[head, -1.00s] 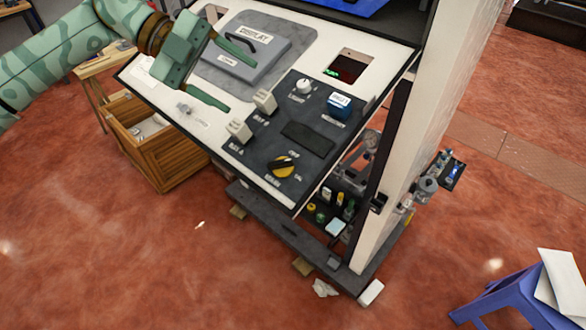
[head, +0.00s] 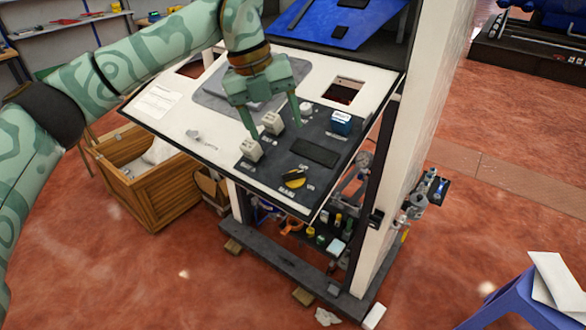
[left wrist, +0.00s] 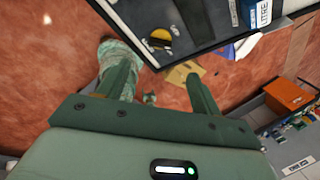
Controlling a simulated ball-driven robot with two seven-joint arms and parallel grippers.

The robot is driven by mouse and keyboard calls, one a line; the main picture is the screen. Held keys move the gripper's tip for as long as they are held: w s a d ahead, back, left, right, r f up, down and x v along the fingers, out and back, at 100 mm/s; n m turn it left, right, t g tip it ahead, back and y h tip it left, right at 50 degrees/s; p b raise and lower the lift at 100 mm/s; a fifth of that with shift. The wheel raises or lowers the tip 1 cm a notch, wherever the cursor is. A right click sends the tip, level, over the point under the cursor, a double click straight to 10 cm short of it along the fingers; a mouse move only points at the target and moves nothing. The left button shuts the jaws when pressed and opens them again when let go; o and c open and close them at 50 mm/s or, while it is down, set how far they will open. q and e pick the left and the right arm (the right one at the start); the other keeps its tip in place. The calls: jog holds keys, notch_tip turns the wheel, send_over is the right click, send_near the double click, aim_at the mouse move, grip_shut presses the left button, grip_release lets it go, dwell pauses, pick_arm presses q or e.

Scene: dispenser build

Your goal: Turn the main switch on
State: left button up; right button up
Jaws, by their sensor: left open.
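The main switch (head: 293,179) is a round yellow knob with a black bar, at the lower right of the dark section of the sloping control panel (head: 165,121). It also shows in the left wrist view (left wrist: 160,38), near the top, beyond the fingers. My left gripper (head: 275,128) is open and empty. It points down over the panel near two pale switches, up and left of the main switch and apart from it. Its two fingers also show in the left wrist view (left wrist: 160,75).
Two pale switches (head: 272,123) (head: 250,149) and a blue block (head: 342,122) stand up from the panel near the gripper. A wooden crate (head: 165,190) stands on the floor at left. A blue stool (head: 520,298) is at lower right. Red floor is open in front.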

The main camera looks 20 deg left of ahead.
aim_at(292, 172)
pick_arm(q)
jog(key=x, duration=1.2)
jog(key=shift+c, duration=0.3)
jog(key=shift+r, duration=0.1)
jog(key=c, duration=0.9)
